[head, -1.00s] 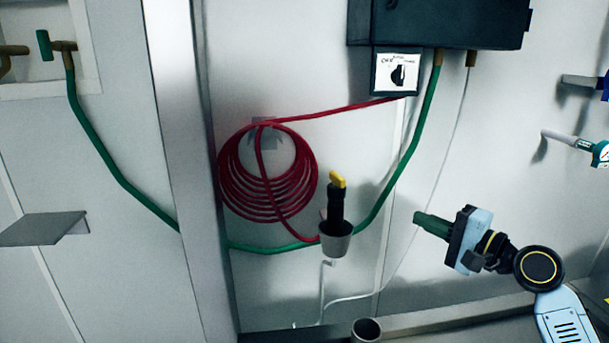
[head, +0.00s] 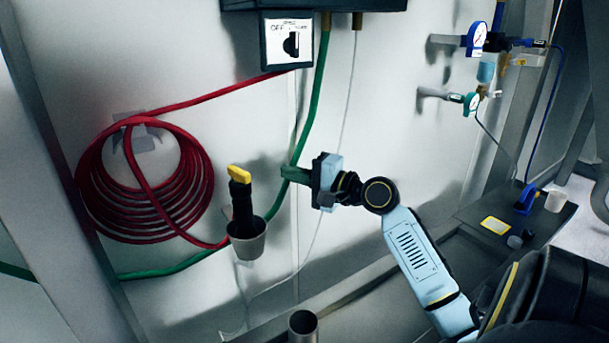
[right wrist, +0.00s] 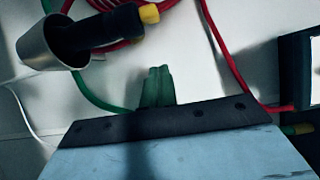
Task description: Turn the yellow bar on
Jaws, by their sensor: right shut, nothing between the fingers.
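The yellow bar (head: 239,174) is a short yellow piece on top of a black upright handle (head: 241,200). The handle stands in a grey cup-shaped holder (head: 248,245) on the wall. My right gripper (head: 286,174) has green fingers; it is shut and empty, to the right of the yellow bar and apart from it. In the right wrist view the yellow bar (right wrist: 149,14) is at the top, left of the closed fingertips (right wrist: 159,72), with the black handle lying in the holder's mouth. My left gripper is out of view.
A coiled red hose (head: 150,180) hangs on the wall left of the holder. A green hose (head: 318,100) runs down behind my fingers. A switch box (head: 288,44) is above. A metal cup (head: 303,326) stands below. Gauges (head: 479,37) are at the upper right.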

